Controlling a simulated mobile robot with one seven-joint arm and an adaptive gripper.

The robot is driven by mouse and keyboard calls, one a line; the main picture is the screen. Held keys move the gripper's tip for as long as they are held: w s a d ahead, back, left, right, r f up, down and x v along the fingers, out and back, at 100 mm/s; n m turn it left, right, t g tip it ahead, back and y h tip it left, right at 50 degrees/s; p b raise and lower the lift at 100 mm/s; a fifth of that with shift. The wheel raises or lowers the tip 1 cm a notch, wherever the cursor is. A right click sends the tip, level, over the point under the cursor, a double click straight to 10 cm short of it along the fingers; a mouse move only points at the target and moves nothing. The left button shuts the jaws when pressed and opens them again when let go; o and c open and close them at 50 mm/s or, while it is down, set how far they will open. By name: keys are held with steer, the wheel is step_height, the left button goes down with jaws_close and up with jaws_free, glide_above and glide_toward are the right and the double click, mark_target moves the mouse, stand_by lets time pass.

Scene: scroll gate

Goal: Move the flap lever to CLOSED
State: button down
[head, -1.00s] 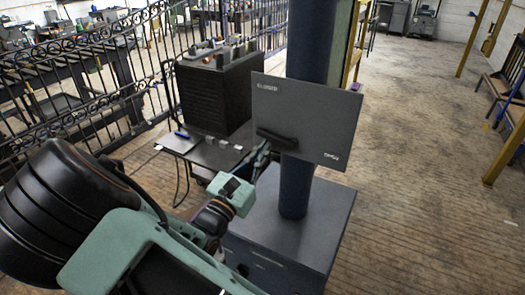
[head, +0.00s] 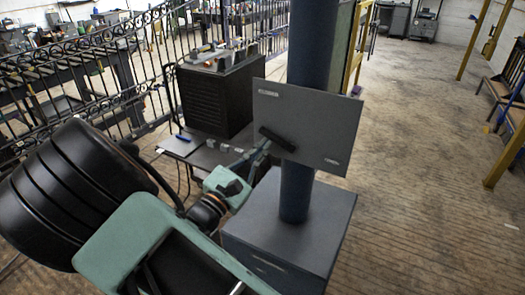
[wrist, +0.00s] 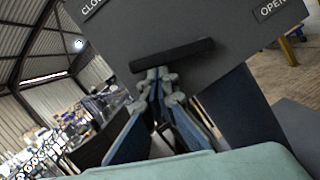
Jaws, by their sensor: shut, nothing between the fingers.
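A dark grey upright panel (head: 325,120) stands in front of a blue post. It bears a CLOSED label (head: 268,92) at upper left and an OPEN label (head: 332,161) at lower right; both labels show partly in the wrist view. The flap lever (head: 278,139) is a black bar on the panel, sloping down to the right in the head view. In the wrist view the lever (wrist: 172,56) crosses just above my gripper (wrist: 158,80). The shut fingertips are under its left part and seem to touch it. They hold nothing.
A grey box (head: 290,225) surrounds the post's foot below the panel. A small table with a black drawer cabinet (head: 215,98) stands behind to the left, in front of an iron fence. The floor to the right (head: 420,160) is clear.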

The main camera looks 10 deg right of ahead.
step_height(320, 180, up, 2)
steer(key=m, duration=0.2)
steer(key=m+g, duration=0.1)
steer(key=m, duration=0.1)
steer(key=shift+d+r+m+g+h, duration=0.2)
steer(key=shift+m+g+h, duration=0.1)
steer(key=shift+m+h, duration=0.1)
steer(key=m, duration=0.1)
steer(key=r+m, duration=0.1)
steer(key=m+g+b, duration=0.1)
steer(key=m, duration=0.1)
steer(key=shift+s+d+r, duration=0.35)
steer(key=shift+s, duration=0.05)
steer(key=m, duration=0.1)
steer(key=r+m+b, duration=0.1)
steer(key=m, duration=0.1)
steer(key=shift+s+d+g, duration=0.3)
steer(key=shift+d+g, duration=0.1)
steer(key=shift+s+d+r+m+g+y+b, duration=0.2)
steer(key=shift+s+d+r+m+b, duration=0.2)
steer(key=shift+m+b, duration=0.55)
steer(key=shift+s+d+r+m+g+y+b, duration=0.1)
steer(key=shift+s+d+r+m+y+b, duration=0.25)
steer(key=shift+m+b, duration=0.6)
steer(key=shift+w, duration=0.1)
